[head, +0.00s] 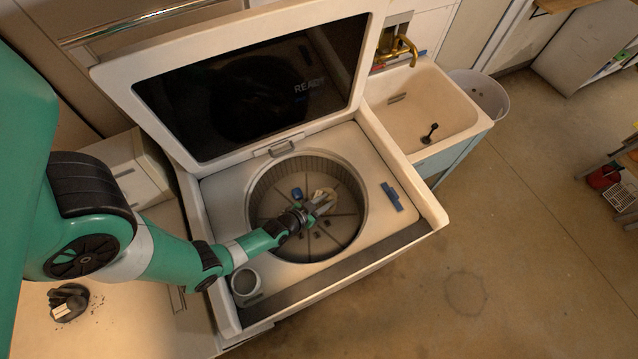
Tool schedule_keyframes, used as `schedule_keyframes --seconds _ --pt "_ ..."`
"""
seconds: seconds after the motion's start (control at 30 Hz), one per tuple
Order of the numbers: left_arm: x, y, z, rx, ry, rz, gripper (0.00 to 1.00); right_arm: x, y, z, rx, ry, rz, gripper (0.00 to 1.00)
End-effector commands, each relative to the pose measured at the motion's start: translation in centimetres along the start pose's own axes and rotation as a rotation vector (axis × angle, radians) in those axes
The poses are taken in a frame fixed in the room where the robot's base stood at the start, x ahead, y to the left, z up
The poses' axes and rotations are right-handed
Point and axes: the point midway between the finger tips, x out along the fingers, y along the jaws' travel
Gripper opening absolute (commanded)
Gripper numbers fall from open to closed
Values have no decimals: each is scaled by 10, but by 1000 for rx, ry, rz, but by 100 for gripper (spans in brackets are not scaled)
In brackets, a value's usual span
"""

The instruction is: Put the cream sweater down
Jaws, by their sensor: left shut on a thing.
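My left gripper (318,203) reaches in from the left over the open drum (262,190) of a top-loading washing machine. It is shut on a small cream bundle, the cream sweater (328,194), which shows at its fingertips. The sweater is over or inside the drum, right of its middle; I cannot tell whether it touches the drum floor. The gripper hides part of the sweater. A small dark blue item (297,193) lies in the drum left of the sweater, with several small dark bits nearby. My right gripper is not in view.
The machine's lid (245,85) stands open behind the drum. A utility sink (425,100) with a brass tap (400,48) stands to the right.

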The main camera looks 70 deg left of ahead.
Motion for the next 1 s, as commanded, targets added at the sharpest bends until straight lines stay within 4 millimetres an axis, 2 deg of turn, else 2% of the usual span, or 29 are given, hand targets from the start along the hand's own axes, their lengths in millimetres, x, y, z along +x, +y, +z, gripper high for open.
schedule_keyframes --seconds 0.03,0.23,0.47,0.87,0.9,1.0 --pt "9 0 14 1 1 1 0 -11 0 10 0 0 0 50" --pt "11 0 18 0 2 1 0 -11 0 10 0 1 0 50" --pt "28 1 50 1 0 1 0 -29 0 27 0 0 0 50" --pt "30 1 53 0 2 1 0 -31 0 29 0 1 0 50" --pt "29 1 52 0 1 2 35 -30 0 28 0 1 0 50" --pt "28 1 52 0 1 2 53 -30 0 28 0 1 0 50"
